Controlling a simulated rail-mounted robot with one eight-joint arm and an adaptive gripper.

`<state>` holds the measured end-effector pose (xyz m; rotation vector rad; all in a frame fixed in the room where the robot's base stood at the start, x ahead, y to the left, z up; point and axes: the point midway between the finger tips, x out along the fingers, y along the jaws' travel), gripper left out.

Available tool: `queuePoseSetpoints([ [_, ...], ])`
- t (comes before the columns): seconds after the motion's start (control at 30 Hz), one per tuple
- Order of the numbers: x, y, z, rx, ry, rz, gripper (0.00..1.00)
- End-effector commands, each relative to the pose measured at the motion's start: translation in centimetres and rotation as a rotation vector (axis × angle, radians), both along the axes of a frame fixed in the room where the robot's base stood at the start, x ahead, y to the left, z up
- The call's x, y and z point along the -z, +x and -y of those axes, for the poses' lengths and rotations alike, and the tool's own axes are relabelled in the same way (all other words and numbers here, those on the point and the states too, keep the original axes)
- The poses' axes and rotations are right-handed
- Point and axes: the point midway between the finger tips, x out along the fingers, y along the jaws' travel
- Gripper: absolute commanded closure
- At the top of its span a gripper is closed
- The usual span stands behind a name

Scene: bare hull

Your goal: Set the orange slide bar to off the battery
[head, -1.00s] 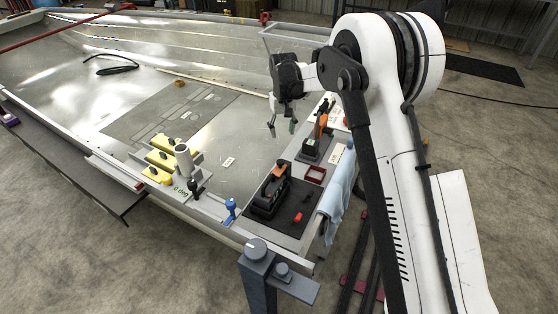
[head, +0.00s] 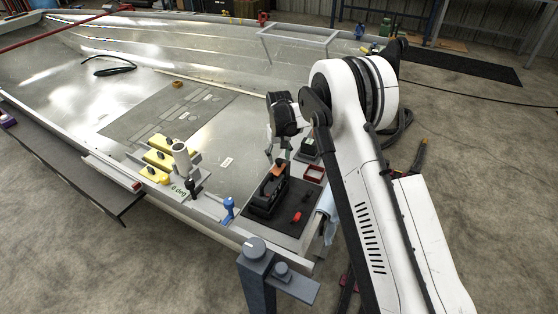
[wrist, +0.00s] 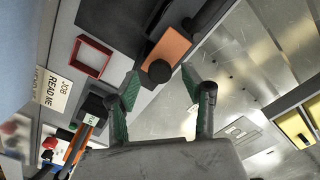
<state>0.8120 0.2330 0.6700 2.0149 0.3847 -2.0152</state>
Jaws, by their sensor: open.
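The orange slide bar (head: 279,170) sits on top of the black battery (head: 265,196), which stands on a dark mat near the hull's edge. In the wrist view the orange bar (wrist: 169,46) shows with a round black knob at its near end, just beyond my fingertips. My gripper (head: 277,156) is open, with its fingers pointing down close above the bar. In the wrist view its green-padded fingers (wrist: 162,76) are spread with nothing between them. I cannot tell whether a fingertip touches the bar.
A red square tray (head: 314,174) and a small red part (head: 296,216) lie nearby. A blue-handled piece (head: 228,208) and yellow blocks (head: 158,158) stand left. My arm partly hides a black box (head: 309,150).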

Motion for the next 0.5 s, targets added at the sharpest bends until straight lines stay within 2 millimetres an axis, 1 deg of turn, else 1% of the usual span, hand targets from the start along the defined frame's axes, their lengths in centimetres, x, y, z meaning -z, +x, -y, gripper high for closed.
queuePoseSetpoints([
  [0.03, 0.55, 0.01, 0.0, 0.0, 0.0, 0.0, 0.56],
  [0.1, 1.02, 0.02, -0.01, 0.0, 0.0, 0.0, 0.56],
  [0.2, 1.37, 0.02, -0.01, 0.0, 0.0, 0.0, 0.56],
  [0.47, 1.45, 0.01, 0.0, 0.0, 0.0, 0.0, 0.56],
  [0.5, 1.44, 0.0, 0.0, 0.0, 0.0, 0.0, 0.59],
])
